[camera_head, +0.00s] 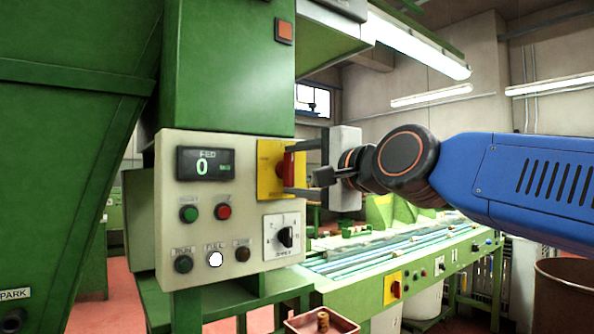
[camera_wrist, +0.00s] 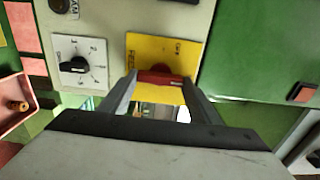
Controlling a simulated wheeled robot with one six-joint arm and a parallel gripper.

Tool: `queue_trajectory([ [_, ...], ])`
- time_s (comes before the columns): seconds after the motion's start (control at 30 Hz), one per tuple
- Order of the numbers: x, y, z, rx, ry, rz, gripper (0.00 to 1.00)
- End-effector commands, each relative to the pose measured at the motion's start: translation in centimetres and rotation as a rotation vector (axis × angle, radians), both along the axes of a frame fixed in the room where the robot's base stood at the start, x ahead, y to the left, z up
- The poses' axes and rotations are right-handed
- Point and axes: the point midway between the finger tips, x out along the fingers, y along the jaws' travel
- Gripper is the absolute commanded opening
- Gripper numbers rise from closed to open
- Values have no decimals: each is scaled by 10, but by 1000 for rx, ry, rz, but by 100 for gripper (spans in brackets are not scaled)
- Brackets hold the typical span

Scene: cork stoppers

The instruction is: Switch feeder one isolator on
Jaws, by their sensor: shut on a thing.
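The feeder isolator is a red rotary handle (camera_head: 287,171) on a yellow plate (camera_head: 265,183), at the right edge of a pale control panel in the head view. In the wrist view the red handle (camera_wrist: 160,77) lies between my fingertips, on the yellow plate (camera_wrist: 148,47) with small lettering, part of which reads like "FEED". My gripper (camera_head: 293,168) reaches in from the right and is shut on the red handle. The handle stands roughly upright in the head view. The fingers partly hide it, so its exact setting cannot be read.
The panel (camera_head: 187,142) also bears a display reading 0, several push buttons and a black selector knob (camera_head: 285,237) just below the yellow plate. A green machine body (camera_head: 225,70) rises above. A conveyor bench (camera_head: 400,255) stands behind, and a tray (camera_head: 335,325) sits low in front.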

Motion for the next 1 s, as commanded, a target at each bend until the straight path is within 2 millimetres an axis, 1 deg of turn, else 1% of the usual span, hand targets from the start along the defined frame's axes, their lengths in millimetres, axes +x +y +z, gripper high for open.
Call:
queue_trajectory([
  [0.3, 0, 0, -1, 1, 3, 0, 34],
  [0.33, 0, 0, -1, 1, 3, 0, 59],
  [0.37, 0, 0, -1, 1, 3, 0, 66],
  [0.4, 0, 0, -1, 1, 3, 0, 75],
  [0.77, -2, -1, 0, 1, 2, 0, 75],
  [0.87, -8, -5, 0, 2, 1, 0, 75],
  [1.0, -24, -16, 0, 2, 0, -1, 75],
])
